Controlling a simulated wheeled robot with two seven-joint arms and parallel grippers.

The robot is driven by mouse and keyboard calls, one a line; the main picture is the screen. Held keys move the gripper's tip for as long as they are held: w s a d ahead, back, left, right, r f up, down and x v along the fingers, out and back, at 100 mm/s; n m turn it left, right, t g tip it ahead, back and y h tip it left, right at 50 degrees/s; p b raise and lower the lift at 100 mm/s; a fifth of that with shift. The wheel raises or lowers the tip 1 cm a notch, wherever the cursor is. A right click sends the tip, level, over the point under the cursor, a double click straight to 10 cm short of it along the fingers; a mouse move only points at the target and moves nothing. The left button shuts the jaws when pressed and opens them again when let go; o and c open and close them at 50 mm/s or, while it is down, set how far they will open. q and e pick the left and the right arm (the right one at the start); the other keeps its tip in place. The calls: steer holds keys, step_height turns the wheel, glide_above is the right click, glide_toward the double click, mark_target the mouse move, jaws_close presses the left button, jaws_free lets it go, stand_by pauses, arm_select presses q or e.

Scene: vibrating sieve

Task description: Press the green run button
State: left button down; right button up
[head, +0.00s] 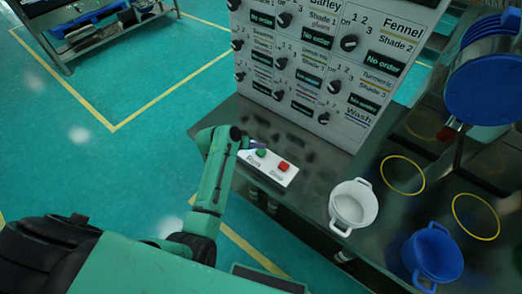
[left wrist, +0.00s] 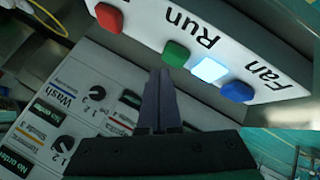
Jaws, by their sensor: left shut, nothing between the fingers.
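The white button box (head: 267,172) stands on the bench edge, with a green button (head: 261,153) and a red button (head: 284,165) on top. In the left wrist view the green button (left wrist: 176,54) is beside the word Run, with a lit white button (left wrist: 209,70) and a blue button (left wrist: 238,91) to its right. My left gripper (head: 250,143) is shut and empty, at the box's left end. In the left wrist view its fingertips (left wrist: 161,72) point toward the green button, just below it; whether they touch is unclear. My right gripper is not seen.
A tall panel (head: 325,62) with knobs and labels rises behind the box. A white pot (head: 352,206) stands to the right on the bench, and a blue pot (head: 433,255) further right. Yellow rings mark the bench. Green floor is open at the left.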

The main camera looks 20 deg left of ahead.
mark_target(259, 153)
arm_select(q)
steer(key=shift+f, duration=0.4)
steer(key=shift+f+b, duration=0.3)
steer(key=shift+f, duration=0.2)
stand_by(0.7)
steer(key=shift+r+p, duration=0.95)
steer(key=shift+p, duration=0.15)
step_height(259, 153, up, 5)
steer(key=p, duration=0.5)
steer(key=shift+r, duration=0.1)
